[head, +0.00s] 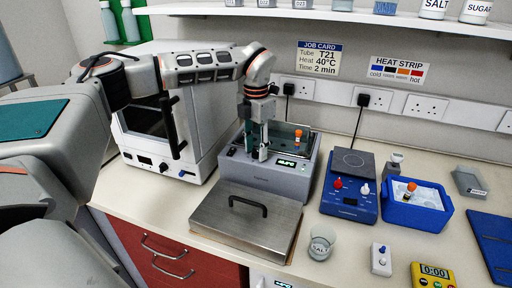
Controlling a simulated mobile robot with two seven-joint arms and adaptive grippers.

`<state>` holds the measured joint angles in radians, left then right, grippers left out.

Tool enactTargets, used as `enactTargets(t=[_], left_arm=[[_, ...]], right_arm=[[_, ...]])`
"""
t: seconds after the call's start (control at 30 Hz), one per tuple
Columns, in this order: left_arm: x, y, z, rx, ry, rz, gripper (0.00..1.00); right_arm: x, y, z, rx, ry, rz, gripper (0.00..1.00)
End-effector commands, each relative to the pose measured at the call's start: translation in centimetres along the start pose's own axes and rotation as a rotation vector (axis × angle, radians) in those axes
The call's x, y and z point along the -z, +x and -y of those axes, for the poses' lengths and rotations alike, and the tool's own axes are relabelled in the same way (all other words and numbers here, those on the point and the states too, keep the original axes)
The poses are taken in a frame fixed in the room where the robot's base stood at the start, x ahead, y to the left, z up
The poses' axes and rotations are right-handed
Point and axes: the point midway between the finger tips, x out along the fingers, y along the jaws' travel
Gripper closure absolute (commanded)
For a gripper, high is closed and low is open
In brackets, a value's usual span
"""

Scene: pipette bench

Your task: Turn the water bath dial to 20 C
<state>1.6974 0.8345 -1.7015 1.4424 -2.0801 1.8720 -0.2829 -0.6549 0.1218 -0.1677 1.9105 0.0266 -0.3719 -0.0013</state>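The grey water bath (258,180) stands on the bench near the middle of the head view, its basin uncovered. A small lit green display (288,164) is on its top front panel; I cannot read the number surely. My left gripper (259,156) points down at the front edge of the basin, over the panel just left of the display. The dial is not clearly visible; the fingers may cover it. Whether the fingers touch anything or are shut cannot be told. An orange-capped tube (298,134) stands at the basin's right side. My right gripper is not in view.
The steel lid with a black handle (240,230) lies in front of the bath. A white box-shaped device (185,150) stands left. A job card (319,58) reads 40°C.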

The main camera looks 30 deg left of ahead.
Motion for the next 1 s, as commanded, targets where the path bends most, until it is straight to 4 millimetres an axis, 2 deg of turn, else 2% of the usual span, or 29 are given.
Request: enactTargets(t=[0.13,0.27,0.67,1.0], left_arm=[[0.0,-0.01,-0.01,0.0,0.0,0.0,0.67],[0.0,-0.02,-0.01,0.0,0.0,0.0,1.0],[0.0,-0.01,0.0,0.0,-0.038,0.0,1.0],[0.0,0.02,-0.02,0.0,-0.261,0.0,1.0]], right_arm=[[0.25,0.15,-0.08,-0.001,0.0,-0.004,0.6],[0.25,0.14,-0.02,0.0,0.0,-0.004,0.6],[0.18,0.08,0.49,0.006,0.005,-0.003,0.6],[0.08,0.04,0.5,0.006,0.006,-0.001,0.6]])
